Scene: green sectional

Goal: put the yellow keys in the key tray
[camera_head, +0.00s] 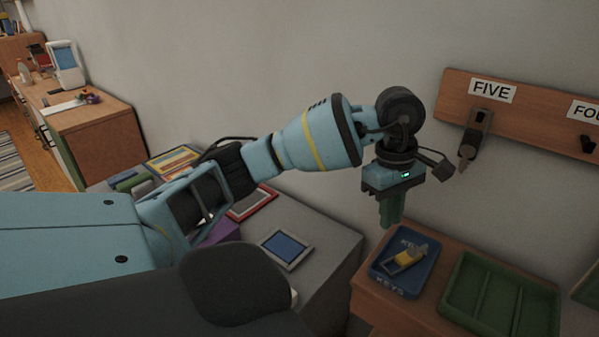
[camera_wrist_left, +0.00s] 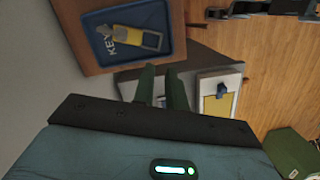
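The yellow keys (camera_head: 405,258), with a grey metal part, lie inside the blue key tray (camera_head: 424,271), which is marked KEYS and sits on a wooden surface. In the left wrist view the keys (camera_wrist_left: 152,39) lie flat in the tray (camera_wrist_left: 118,56) near the top of the picture. My left gripper (camera_head: 391,222) points down above and behind the tray, apart from the keys. In the left wrist view its two green fingers (camera_wrist_left: 162,80) have a gap between them and hold nothing. My right gripper is not in view.
A green compartmented tray (camera_head: 500,297) stands right of the key tray. A wooden hook rack (camera_head: 530,108) with a FIVE label hangs on the wall; a dark item (camera_head: 470,145) hangs under that label. A grey table (camera_head: 325,240) on the left holds a blue-screened device (camera_head: 287,248) and frames.

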